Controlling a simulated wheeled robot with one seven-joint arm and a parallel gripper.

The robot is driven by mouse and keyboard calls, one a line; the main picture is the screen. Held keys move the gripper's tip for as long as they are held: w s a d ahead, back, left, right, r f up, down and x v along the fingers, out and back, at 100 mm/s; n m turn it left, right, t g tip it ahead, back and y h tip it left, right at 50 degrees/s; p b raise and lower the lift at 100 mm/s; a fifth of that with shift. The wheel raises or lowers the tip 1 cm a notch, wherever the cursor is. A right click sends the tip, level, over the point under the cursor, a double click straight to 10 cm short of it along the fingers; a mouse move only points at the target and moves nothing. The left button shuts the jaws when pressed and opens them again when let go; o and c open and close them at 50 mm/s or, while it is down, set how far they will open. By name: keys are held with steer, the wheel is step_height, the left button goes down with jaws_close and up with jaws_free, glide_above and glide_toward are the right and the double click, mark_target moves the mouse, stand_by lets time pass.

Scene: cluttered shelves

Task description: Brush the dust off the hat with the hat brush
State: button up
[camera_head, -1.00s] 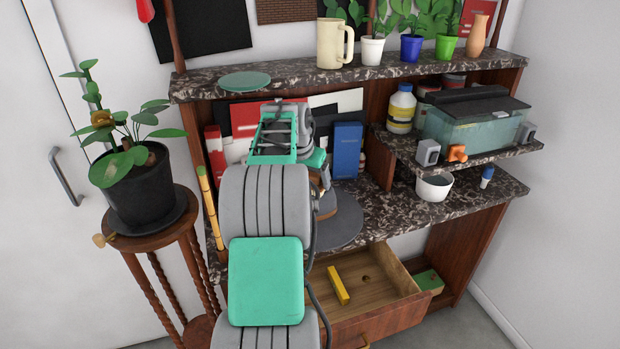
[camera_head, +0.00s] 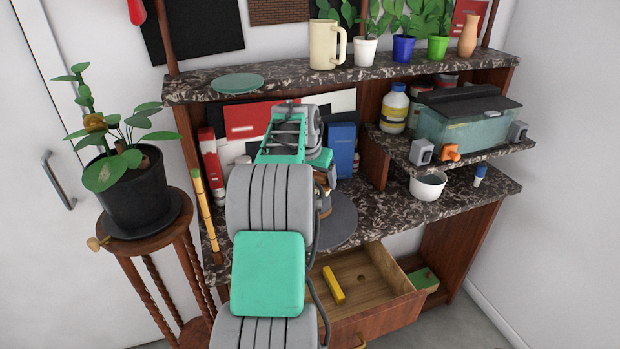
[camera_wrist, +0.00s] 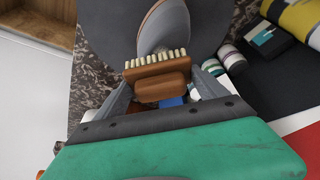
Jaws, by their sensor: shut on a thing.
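The hat brush (camera_wrist: 160,88) has a brown wooden body and a row of cream bristles. My gripper (camera_wrist: 163,80) is shut on it, with one finger on each side, in the wrist view. The grey hat (camera_wrist: 163,27) lies just beyond the bristles, its rounded crown close to them and its dark, wide brim around it. I cannot tell whether the bristles touch the crown. In the head view, the hat's grey brim (camera_head: 337,226) shows on the speckled counter, and my arm hides most of the crown. Dust cannot be made out.
An open drawer (camera_head: 405,300) with a yellow block (camera_head: 333,285) juts out below the counter. A blue book (camera_head: 341,148) stands behind the hat. A white bowl (camera_head: 428,186) and a glass tank (camera_head: 462,127) are to the right. An upper shelf (camera_head: 280,75) hangs above my arm.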

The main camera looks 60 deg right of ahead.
steer(key=shift+s+d+p, duration=0.4)
steer(key=shift+s+d, duration=0.6)
steer(key=shift+s, duration=0.05)
steer(key=shift+w+a+f+b, duration=0.15)
steer(key=shift+w+a+b, duration=0.4)
steer(key=shift+w+a, duration=1.8)
steer(key=shift+a, duration=0.05)
step_height(320, 180, up, 7)
steer(key=p, duration=0.5)
steer(key=shift+d, duration=0.1)
